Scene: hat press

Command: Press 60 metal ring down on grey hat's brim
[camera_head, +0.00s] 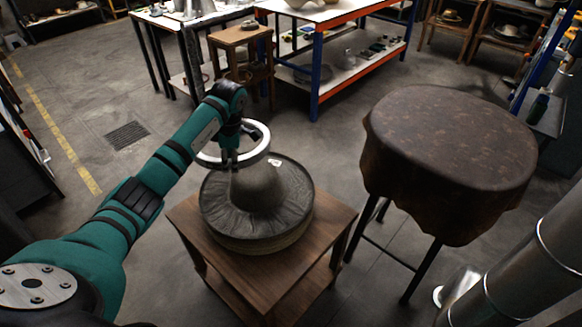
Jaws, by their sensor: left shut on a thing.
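The grey hat (258,205) sits crown up on a round block on a small wooden stand in the middle of the view. Its wide, wrinkled brim spreads around the crown. The metal ring (205,160) is held around or above the top of the crown, apart from the brim. My left gripper (232,158) is shut on the ring at its near left side. The arm and gripper hide part of the ring. Any number on the ring is too small to read. My right gripper is not in view.
The wooden stand (190,223) has bare corners around the block. A round table with a dark, draped cover (450,140) stands close on the right. A metal pipe (535,265) is at the lower right. Workbenches and a wooden stool (240,33) stand behind, with open floor between.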

